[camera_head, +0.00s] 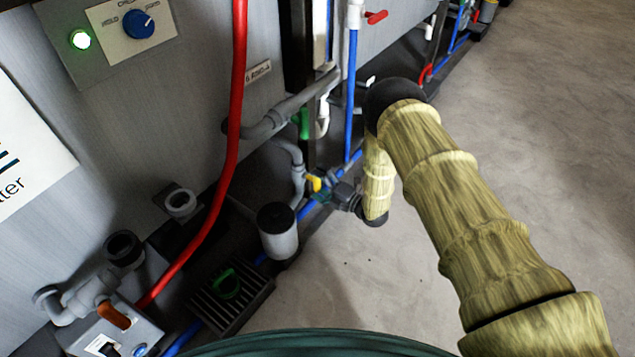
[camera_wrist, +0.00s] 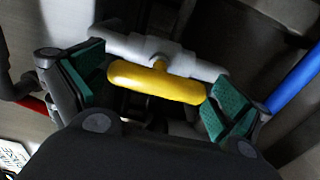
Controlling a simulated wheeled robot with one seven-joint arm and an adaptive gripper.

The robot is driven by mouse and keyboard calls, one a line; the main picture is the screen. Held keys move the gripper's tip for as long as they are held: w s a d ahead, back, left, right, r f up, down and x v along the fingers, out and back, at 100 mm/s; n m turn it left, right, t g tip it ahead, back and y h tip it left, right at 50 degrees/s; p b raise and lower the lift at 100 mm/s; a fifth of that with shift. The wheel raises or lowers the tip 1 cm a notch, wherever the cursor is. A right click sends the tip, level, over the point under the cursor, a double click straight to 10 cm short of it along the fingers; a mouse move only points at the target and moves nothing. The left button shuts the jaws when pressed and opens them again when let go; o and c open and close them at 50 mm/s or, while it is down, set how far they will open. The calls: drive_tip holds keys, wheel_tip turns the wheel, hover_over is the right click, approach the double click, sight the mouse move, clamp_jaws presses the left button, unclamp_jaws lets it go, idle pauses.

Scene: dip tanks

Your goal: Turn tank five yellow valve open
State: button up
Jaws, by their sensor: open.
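The yellow valve handle (camera_wrist: 155,82) lies between the two green-padded fingers of my gripper (camera_wrist: 155,88) in the wrist view. The handle sits crosswise in front of a grey pipe fitting (camera_wrist: 125,45) and tilts slightly down to the right. The fingers are open on either side of the handle, with gaps at both ends. In the head view the yellow valve handle (camera_head: 314,183) shows small at my gripper (camera_head: 322,190), low beside the tank. The gripper partly hides the valve body there.
A red hose (camera_head: 238,90) and blue pipes (camera_head: 351,85) run near the tank wall. A grey canister (camera_head: 278,232), a drain grate (camera_head: 225,300) and an orange-handled valve (camera_head: 114,316) stand to the left. A green handle (camera_head: 304,122) is just above. Floor (camera_head: 400,280) at right is clear.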

drive_tip(key=v, duration=1.2)
idle(0.3)
drive_tip(key=s+d+f+m+g+h, duration=0.1)
drive_tip(key=s+d+f+m+h, duration=0.4)
drive_tip(key=s+m, duration=0.35)
drive_tip(key=s+d+f+m+g+h, duration=0.1)
drive_tip(key=s+d+f+m+h, duration=0.45)
drive_tip(key=s+m, duration=0.3)
drive_tip(key=s+d+r+m+g+h, duration=0.15)
drive_tip(key=s+m+g, duration=0.35)
drive_tip(key=s, duration=0.9)
drive_tip(key=s+d+r+m+g+h, duration=0.1)
drive_tip(key=s+r+m+g+h, duration=0.2)
drive_tip(key=s+m, duration=0.75)
drive_tip(key=s+r+n+p, duration=0.3)
drive_tip(key=r+p, duration=3.1)
drive_tip(key=shift+d+g, duration=0.2)
drive_tip(key=shift+g, duration=0.1)
